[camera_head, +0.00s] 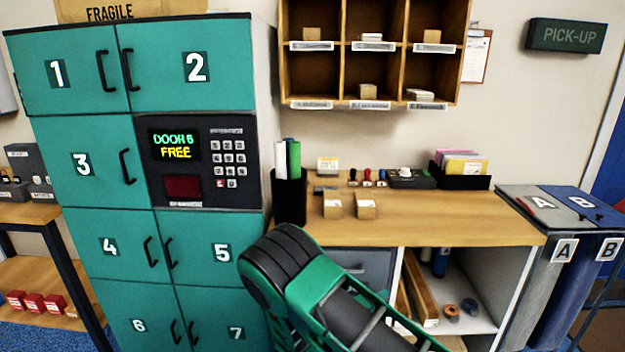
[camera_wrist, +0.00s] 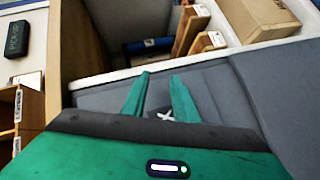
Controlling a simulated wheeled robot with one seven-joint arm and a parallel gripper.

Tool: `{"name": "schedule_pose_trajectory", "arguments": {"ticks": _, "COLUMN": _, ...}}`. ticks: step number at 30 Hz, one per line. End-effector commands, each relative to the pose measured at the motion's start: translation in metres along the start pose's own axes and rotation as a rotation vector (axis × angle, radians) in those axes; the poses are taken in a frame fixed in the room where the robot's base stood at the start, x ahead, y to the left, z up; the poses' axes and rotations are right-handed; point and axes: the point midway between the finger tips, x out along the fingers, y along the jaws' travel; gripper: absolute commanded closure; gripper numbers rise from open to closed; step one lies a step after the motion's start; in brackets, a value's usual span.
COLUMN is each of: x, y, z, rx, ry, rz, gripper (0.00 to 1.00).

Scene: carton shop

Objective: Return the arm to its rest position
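My arm (camera_head: 315,285) is folded in front of the workbench at the lower middle of the head view. Its far end runs out of the bottom edge, so my gripper does not show there. In the wrist view my gripper (camera_wrist: 160,76) shows two green fingers with a gap between them. They hold nothing that I can make out. A small white cross-shaped mark shows beyond and between the fingers; I cannot tell what it is. Grey panels lie behind the fingertips.
Green lockers (camera_head: 84,165) stand at left, all visible doors shut; the display reads "DOOR 5 FREE". The wooden workbench (camera_head: 440,222) carries two small cartons (camera_head: 333,206), a pen holder (camera_head: 289,200) and stamps. Bins A and B (camera_head: 565,250) stand at right. A cubby shelf (camera_head: 373,50) hangs above.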

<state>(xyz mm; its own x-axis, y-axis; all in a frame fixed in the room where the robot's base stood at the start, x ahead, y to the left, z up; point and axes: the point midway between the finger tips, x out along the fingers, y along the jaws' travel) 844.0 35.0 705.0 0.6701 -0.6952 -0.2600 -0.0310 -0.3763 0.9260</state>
Motion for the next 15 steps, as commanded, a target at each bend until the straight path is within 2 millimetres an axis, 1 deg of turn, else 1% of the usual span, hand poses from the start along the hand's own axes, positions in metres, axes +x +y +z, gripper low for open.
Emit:
{"name": "schedule_pose_trajectory", "arguments": {"ticks": 1, "x": 0.009, "y": 0.020, "z": 0.008, "rx": 0.034, "ry": -0.059, "rz": -0.014, "gripper": 0.73}}
{"name": "schedule_pose_trajectory", "arguments": {"ticks": 7, "x": 0.031, "y": 0.082, "z": 0.051, "rx": 0.141, "ry": -0.276, "rz": -0.086, "gripper": 0.73}}
{"name": "schedule_pose_trajectory", "arguments": {"ticks": 10, "x": 0.037, "y": 0.111, "z": 0.075, "rx": 0.194, "ry": -0.377, "rz": -0.127, "gripper": 0.73}}
{"name": "schedule_pose_trajectory", "arguments": {"ticks": 15, "x": 0.038, "y": 0.156, "z": 0.117, "rx": 0.284, "ry": -0.533, "rz": -0.207, "gripper": 0.73}}
